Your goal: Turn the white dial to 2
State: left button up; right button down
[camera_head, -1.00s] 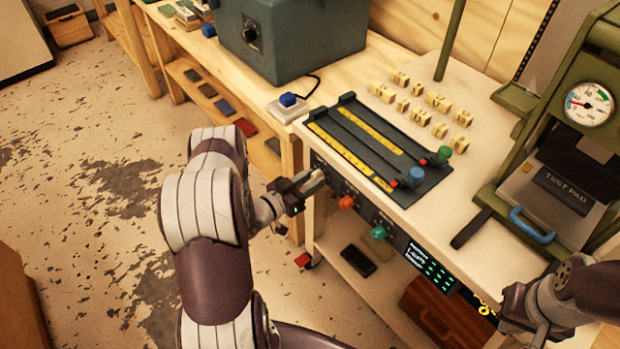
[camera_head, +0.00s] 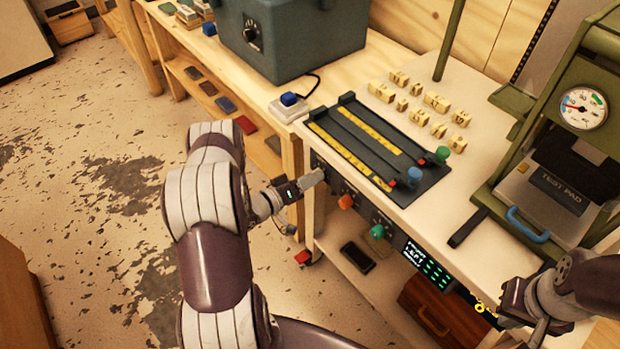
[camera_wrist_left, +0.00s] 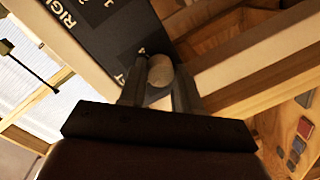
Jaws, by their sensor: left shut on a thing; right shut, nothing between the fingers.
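The white dial (camera_wrist_left: 160,72) sits on the dark front panel at its left end and shows as a pale round knob in the left wrist view. My left gripper (camera_head: 315,178) is shut on it, with one finger on each side of the knob in the left wrist view (camera_wrist_left: 159,88). The gripper hides the dial in the head view. Part of the panel (camera_wrist_left: 100,25) shows the word RIGHT and a few numerals. The dial's pointer and its setting cannot be made out. My right gripper (camera_head: 528,312) is shut and empty at the lower right.
Orange (camera_head: 346,202) and green (camera_head: 377,231) knobs and a lit display (camera_head: 426,268) lie to the right on the same panel. The ruled dark fixture (camera_head: 370,145) and several small yellow blocks are on the tabletop. A green press (camera_head: 560,130) stands at the right.

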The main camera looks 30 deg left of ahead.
pick_arm(q)
jog(key=shift+n, duration=0.3)
dwell(0.4)
jog(key=o, duration=1.1)
jog(key=shift+c, duration=0.2)
jog(key=v, duration=1.2)
jog(key=shift+s+a, duration=0.2)
jog(key=shift+s, duration=0.1)
